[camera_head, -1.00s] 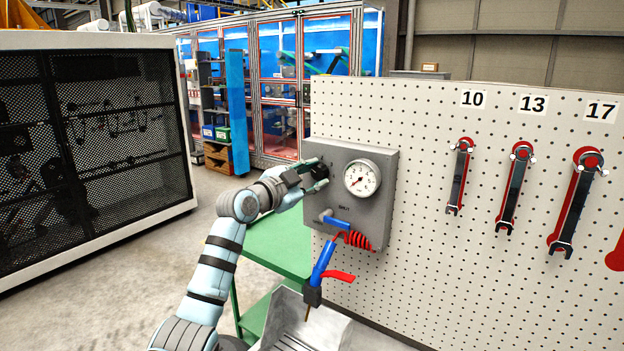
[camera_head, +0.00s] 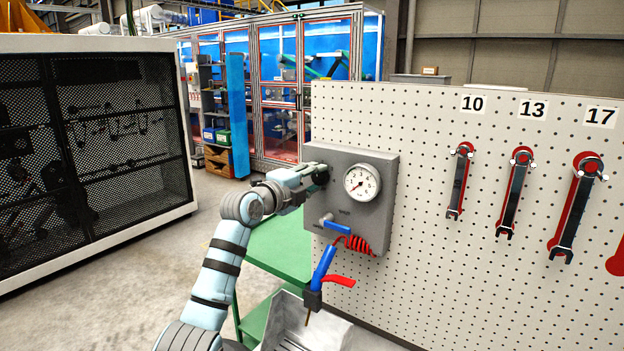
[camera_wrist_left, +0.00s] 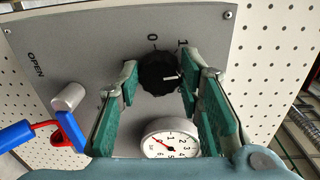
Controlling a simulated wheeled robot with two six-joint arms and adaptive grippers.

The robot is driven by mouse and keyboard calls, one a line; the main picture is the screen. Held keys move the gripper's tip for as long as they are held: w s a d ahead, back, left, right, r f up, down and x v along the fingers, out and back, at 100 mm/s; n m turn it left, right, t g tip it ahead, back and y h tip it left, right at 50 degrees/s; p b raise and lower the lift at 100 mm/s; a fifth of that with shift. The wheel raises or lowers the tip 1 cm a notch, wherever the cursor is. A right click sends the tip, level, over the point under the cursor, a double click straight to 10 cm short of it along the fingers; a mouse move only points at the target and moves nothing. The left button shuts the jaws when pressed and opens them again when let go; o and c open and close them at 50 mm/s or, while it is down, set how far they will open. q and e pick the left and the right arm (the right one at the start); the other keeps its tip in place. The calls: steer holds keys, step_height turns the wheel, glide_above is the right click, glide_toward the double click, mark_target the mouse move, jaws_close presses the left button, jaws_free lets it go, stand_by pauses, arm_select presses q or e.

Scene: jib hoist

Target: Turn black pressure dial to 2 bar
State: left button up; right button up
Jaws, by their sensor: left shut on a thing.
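The black pressure dial (camera_head: 320,174) is on the upper left of the grey control box (camera_head: 380,214). In the left wrist view the ribbed dial (camera_wrist_left: 157,72) sits between the two green finger pads, its white mark pointing right. The labels 0 and 1 show beyond it; a 2 is not visible. My left gripper (camera_head: 314,176) is shut on the dial, which it partly hides in the head view. The round white gauge (camera_head: 362,181) is right of the dial, its red needle at the low end. My right gripper is not in view.
A pegboard (camera_head: 430,220) with wrenches extends right. A green table (camera_head: 277,248) is below my arm. A mesh cabinet (camera_head: 110,140) stands left.

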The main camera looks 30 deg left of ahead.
arm_select(q)
steer(key=shift+m, duration=0.6)
steer(key=shift+f, duration=0.1)
steer(key=o, duration=1.2)
steer(key=shift+c, duration=0.2)
steer(key=s+a, duration=0.1)
steer(key=s, duration=1.1)
steer(key=shift+a+r, duration=0.25)
steer(key=shift+r, duration=0.2)
steer(key=shift+w, duration=0.1)
